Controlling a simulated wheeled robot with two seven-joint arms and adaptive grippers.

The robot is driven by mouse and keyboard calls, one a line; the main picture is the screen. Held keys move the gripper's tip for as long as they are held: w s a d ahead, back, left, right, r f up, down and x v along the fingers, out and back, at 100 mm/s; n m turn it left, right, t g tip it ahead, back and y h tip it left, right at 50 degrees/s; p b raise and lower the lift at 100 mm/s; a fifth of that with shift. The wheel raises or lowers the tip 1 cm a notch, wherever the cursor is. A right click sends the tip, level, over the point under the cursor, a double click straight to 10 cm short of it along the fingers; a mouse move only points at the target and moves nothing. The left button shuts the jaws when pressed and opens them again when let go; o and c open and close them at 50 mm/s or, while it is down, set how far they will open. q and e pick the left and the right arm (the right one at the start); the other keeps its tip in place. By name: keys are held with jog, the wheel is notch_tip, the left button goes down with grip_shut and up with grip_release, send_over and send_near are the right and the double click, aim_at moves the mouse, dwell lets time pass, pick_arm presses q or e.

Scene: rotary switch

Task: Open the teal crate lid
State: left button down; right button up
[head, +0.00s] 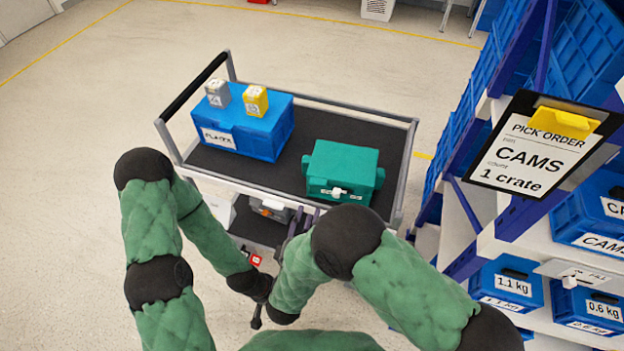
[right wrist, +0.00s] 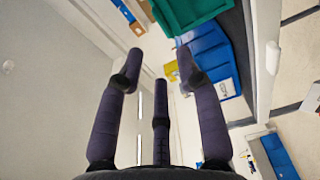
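The teal crate (head: 343,160) stands shut on the right part of the trolley's top deck. A white latch-like piece (head: 337,191) shows on its front face. In the right wrist view, part of the teal crate (right wrist: 190,10) shows at the top edge, beyond the fingertips. My right gripper (right wrist: 160,60) is open, its dark purple fingers spread with nothing between them. In the head view its fingers (head: 303,218) show at the trolley's near edge, below and left of the teal crate, partly hidden by my right arm. My left gripper is mostly hidden around my crossing forearms; its fingers are unclear.
A blue crate (head: 243,138) stands left of the teal one on the trolley, with a grey box (head: 217,94) and a yellow box (head: 255,100) on top. The trolley's rail (head: 330,109) borders the deck. Shelving with blue crates (head: 506,283) and a clipboard (head: 540,145) is at right.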

jog(key=b+x, duration=0.2)
jog(key=x, duration=0.8)
jog(key=shift+w+d+b, duration=0.1)
jog(key=shift+w+b, duration=0.05)
jog(key=shift+b, duration=0.15)
grip_shut()
